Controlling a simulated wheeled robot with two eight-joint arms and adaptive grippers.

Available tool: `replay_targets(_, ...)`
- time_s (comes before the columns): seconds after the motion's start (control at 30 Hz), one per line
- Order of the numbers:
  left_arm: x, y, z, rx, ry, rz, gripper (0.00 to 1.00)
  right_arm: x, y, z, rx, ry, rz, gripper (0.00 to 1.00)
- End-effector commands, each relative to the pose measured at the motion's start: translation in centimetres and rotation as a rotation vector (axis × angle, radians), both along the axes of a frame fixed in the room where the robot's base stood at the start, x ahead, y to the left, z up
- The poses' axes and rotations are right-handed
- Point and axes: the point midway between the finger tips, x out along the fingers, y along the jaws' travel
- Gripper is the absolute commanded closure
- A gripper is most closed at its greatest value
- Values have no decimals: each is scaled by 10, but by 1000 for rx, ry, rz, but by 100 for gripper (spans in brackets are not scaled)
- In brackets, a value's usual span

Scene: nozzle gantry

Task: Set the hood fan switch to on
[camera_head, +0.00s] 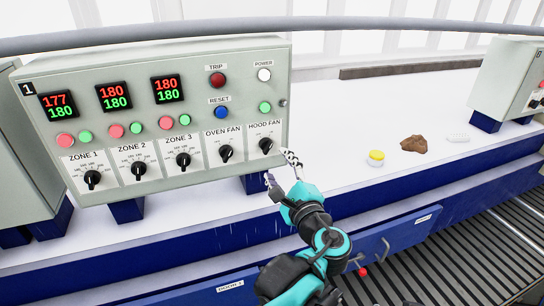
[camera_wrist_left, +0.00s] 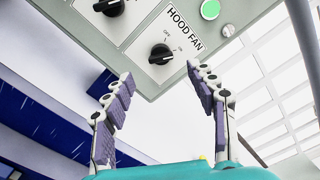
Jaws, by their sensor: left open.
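The hood fan switch (camera_head: 266,145) is a black rotary knob at the lower right of the grey control panel (camera_head: 240,85), under the label HOOD FAN. In the left wrist view the hood fan switch (camera_wrist_left: 160,54) lies ahead, between the lines of my two fingers and beyond their tips. My left gripper (camera_head: 280,167) is open and empty, just below and right of the knob, apart from it. In the wrist view its fingers (camera_wrist_left: 160,82) are spread wide. My right gripper is not in view.
The oven fan knob (camera_head: 226,153) is close on the left. A green light (camera_head: 265,107) is above the hood fan knob. A yellow-lidded jar (camera_head: 376,158), a brown lump (camera_head: 414,144) and a small white object (camera_head: 458,138) lie on the white bench to the right.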

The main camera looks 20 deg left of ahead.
Motion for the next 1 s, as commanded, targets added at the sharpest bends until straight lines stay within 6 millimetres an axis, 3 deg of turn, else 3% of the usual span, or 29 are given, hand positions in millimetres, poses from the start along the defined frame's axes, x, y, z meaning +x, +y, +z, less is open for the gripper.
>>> replay_targets(0.23,-26,-18,0,0,0,-1,43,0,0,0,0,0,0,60)
replay_targets(0.77,-29,-17,-4,-8,3,3,43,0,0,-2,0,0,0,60)
replay_targets(0.87,-32,-3,-29,-69,24,19,43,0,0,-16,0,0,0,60)
replay_targets(0.97,-42,23,-83,-208,67,56,43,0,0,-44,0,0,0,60)
replay_targets(1.0,-48,35,-111,-288,85,76,43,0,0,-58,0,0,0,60)
